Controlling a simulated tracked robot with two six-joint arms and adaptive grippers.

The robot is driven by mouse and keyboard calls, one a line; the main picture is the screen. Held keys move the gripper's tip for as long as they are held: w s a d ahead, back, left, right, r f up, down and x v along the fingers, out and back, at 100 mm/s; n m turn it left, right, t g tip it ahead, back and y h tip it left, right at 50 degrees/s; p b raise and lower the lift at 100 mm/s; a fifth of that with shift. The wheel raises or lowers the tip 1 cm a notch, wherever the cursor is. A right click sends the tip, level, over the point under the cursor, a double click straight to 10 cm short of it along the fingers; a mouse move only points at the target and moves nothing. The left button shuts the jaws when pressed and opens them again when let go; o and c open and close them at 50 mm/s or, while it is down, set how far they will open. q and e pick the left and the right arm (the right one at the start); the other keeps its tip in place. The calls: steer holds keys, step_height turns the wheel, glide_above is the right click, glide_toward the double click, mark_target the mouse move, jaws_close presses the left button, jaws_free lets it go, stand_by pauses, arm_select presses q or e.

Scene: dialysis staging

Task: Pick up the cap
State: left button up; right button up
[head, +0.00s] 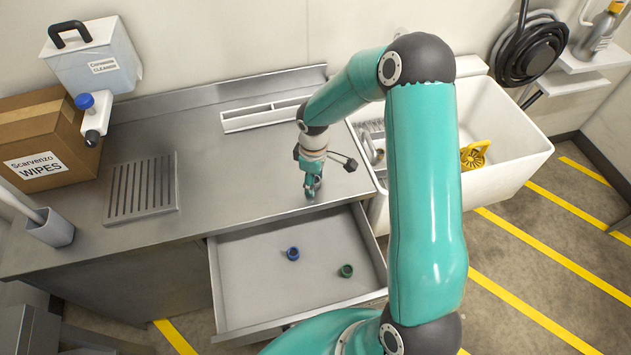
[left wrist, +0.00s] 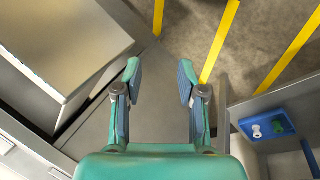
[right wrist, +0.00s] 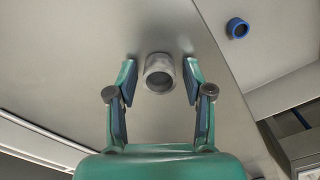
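A grey round cap or ring (right wrist: 158,73) shows in the right wrist view on the steel counter. It lies between the spread fingertips of my right gripper (right wrist: 160,78), with a gap on both sides. In the head view my right gripper (head: 312,187) points down near the counter's front edge, and I cannot make out the grey cap there. A blue cap (head: 293,254) and a green cap (head: 346,271) lie in the open drawer; the blue one also shows in the right wrist view (right wrist: 238,28). My left gripper (left wrist: 158,80) is open and empty above the floor.
The open drawer (head: 240,300) juts out below the counter. A white divided tray (head: 240,122) stands behind my right gripper, with a sink (head: 520,150) to the right. A drain grate (head: 142,188), wipes box (head: 40,120) and white container (head: 95,60) are at left.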

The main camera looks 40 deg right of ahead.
steer(key=c, duration=0.6)
steer(key=shift+r, duration=0.15)
